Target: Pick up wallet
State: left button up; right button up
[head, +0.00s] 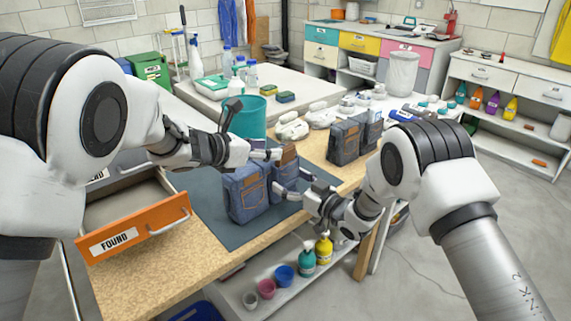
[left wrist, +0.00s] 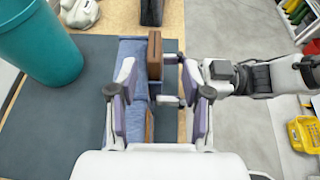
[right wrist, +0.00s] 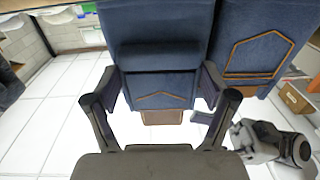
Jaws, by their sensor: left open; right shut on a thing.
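Two folded blue jeans stand upright on a dark mat: left jeans (head: 246,198) and right jeans (head: 291,174). A brown wallet (left wrist: 154,55) sticks up at the jeans, between my left fingers in the left wrist view; in the head view, a brown piece (head: 286,157) shows at the right jeans' top. My left gripper (head: 277,154) is open above the jeans, its fingers apart on either side of the wallet; contact is not clear. My right gripper (head: 290,190) is shut on the right jeans, gripping their front; in the right wrist view, fingers flank the denim (right wrist: 160,75).
A teal bin (head: 248,117) stands behind the jeans. Dark folded jeans (head: 345,139) and white shoes (head: 292,128) stand farther back. An open drawer marked FOUND (head: 135,228) is at left. Bottles (head: 324,249) and cups (head: 285,275) occupy the shelf below.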

aim_at(283, 148)
pick_arm(q)
jog(key=x, duration=0.6)
jog(key=shift+w+a, duration=0.2)
jog(key=shift+w, duration=0.1)
grip_shut()
jog(key=shift+r, duration=0.1)
pick_arm(e)
jog(key=o, duration=1.4)
pick_arm(q)
notch_tip(283, 148, up, 10)
